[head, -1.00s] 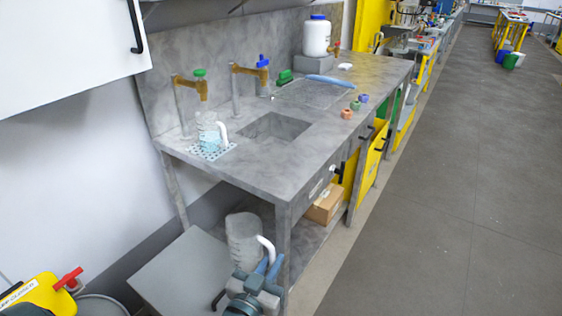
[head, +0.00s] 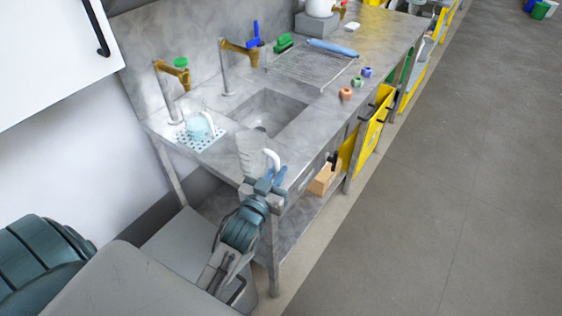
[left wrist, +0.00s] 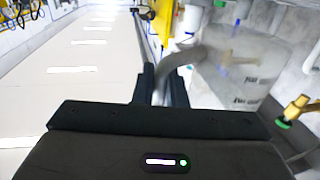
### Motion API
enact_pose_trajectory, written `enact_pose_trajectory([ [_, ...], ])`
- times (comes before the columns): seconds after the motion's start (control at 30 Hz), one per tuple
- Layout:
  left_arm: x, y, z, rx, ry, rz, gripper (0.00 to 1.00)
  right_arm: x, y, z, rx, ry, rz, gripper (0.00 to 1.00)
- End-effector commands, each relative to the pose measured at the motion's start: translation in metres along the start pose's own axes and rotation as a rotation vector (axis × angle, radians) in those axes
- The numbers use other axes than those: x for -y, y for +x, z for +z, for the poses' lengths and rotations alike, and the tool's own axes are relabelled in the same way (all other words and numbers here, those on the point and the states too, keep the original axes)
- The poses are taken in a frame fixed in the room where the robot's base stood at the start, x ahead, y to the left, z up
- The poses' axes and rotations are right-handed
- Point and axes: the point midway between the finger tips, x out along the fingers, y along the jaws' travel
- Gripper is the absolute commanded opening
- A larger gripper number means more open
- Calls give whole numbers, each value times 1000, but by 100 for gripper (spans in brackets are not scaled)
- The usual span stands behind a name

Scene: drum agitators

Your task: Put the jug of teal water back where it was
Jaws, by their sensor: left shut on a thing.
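My left gripper (head: 268,184) is shut on the white handle (head: 273,160) of a clear jug (head: 250,156). The jug is roughly upright at the front left corner of the counter, about level with its top; I cannot tell whether it touches. Its contents look greyish, and no teal is clear in it. In the left wrist view the fingers (left wrist: 160,88) close on the handle and the see-through jug body (left wrist: 245,75) fills the right. Another clear jug (head: 199,127), with pale blue-teal liquid, stands on a perforated mat (head: 188,144) near the green-knobbed tap. My right gripper is not in view.
The grey counter (head: 300,140) has a sunken sink (head: 268,112) right of the mat. A blue-knobbed tap (head: 240,55) stands behind the sink. Small coloured pieces lie near the front edge, and a cardboard box (head: 324,178) is on the shelf below.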

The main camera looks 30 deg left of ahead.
Motion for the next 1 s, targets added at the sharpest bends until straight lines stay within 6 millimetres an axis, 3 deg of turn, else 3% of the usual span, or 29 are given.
enact_pose_trajectory([
  [0.13, 7, 34, -1, -1, 2, 0, 0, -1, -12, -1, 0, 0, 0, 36],
  [0.43, 13, 62, 5, 0, 0, 0, 0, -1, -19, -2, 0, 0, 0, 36],
  [0.6, 12, 59, 37, 2, 2, -1, 0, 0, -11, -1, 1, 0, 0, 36],
  [1.0, 12, 59, 43, -1, -1, 0, 0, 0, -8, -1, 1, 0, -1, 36],
])
